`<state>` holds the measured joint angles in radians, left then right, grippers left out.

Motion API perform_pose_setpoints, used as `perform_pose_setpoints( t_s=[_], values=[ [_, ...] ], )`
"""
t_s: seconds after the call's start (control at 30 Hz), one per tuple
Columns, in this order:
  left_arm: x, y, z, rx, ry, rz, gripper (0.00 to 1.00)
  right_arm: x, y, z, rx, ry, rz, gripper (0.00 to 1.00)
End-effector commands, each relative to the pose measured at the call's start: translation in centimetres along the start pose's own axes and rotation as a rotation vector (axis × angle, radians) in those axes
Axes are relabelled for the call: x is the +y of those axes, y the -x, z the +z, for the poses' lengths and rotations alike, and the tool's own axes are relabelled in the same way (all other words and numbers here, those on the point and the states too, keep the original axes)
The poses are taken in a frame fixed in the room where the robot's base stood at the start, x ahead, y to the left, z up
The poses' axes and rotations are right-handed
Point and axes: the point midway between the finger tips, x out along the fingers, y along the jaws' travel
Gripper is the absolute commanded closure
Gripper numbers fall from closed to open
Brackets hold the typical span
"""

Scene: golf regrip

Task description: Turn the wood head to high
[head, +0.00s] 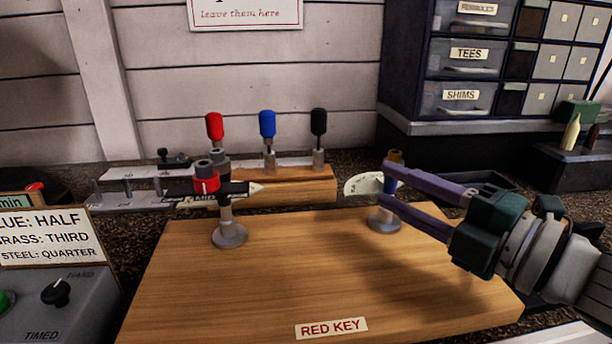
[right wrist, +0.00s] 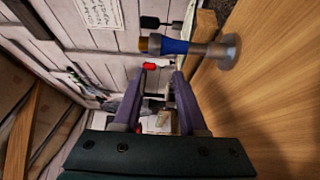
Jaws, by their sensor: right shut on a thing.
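A small stand (head: 386,215) with a blue collar, a brass top and a pale rounded plate (head: 361,184) is at the right back of the wooden board. My right gripper (head: 385,183) reaches it from the right, its purple fingers on either side of the blue collar, shut on it. In the right wrist view the blue collar (right wrist: 174,47) lies across the fingertips. A second stand (head: 229,233) with a red collar (head: 206,184) and a dark, pale-tipped pointer (head: 243,188) is at left. I cannot tell which part is the wood head. My left gripper is out of view.
The wooden board (head: 270,285) bears a RED KEY label (head: 331,328) and is clear in the middle. Behind it, a wooden block (head: 295,187) holds red, blue and black-topped tools. A grey TIMED panel (head: 65,305) is at left. A drawer cabinet (head: 465,60) stands behind right.

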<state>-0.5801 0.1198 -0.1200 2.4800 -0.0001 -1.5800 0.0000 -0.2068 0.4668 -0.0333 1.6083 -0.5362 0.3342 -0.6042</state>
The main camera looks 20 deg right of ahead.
Motion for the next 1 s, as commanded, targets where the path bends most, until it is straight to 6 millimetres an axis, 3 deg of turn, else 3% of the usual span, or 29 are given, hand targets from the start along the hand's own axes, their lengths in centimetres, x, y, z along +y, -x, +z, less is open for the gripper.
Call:
perform_pose_setpoints(
  t_s=[1.0],
  values=[
    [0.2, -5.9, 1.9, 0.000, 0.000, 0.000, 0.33, -0.2, 1.0, 1.9, 0.416, 0.003, 0.001, 1.00]
  ],
)
